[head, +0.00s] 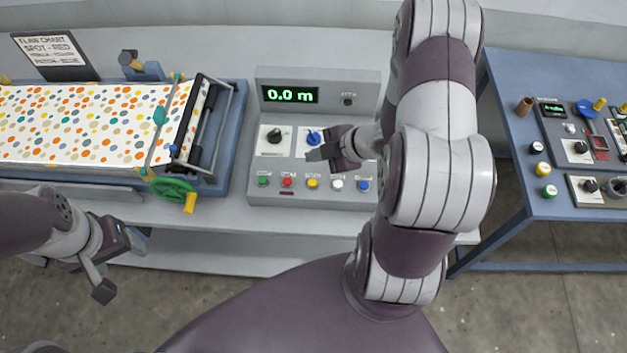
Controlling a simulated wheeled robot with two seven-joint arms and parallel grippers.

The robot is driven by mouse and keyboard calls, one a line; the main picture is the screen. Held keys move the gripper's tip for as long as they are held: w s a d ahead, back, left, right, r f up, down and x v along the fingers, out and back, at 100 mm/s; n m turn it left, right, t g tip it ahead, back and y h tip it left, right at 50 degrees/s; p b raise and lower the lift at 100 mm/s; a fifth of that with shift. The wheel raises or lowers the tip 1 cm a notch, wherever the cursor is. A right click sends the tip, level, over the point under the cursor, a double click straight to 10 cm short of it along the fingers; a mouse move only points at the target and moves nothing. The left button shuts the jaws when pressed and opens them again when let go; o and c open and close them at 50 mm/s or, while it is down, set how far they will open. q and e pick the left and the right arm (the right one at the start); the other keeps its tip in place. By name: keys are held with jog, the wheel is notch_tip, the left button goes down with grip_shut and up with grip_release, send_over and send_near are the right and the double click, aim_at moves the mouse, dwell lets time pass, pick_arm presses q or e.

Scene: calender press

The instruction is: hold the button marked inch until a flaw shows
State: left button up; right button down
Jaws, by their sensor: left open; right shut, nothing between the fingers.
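The grey control panel (262,191) shows "0.0 m" on its green display (290,95). A row of buttons runs along its front: green (264,181), red (288,182), yellow (312,183), white (337,184) and blue (363,186). Their labels are too small to read, so I cannot tell which is inch. My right gripper (314,155) is shut and empty, over the panel near the blue knob (314,137), behind the button row. My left gripper (121,266) is open and empty, low in front of the bench. The dotted sheet (80,124) lies on the press at left.
A flaw chart (51,50) stands behind the sheet. The press has rollers (203,125) and a green handwheel (173,190) with a yellow handle. A black knob (274,136) is on the panel. A blue table (533,200) with other controls stands at right.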

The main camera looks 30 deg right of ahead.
jog(key=b, duration=0.8)
send_over(316, 184)
notch_tip(316, 184, down, 8)
jog(key=shift+r, duration=0.1)
jog(key=shift+w+f, duration=0.1)
jog(key=shift+f, duration=0.45)
dwell(1.0)
jog(key=shift+f+b, duration=0.35)
jog(key=shift+b, duration=0.05)
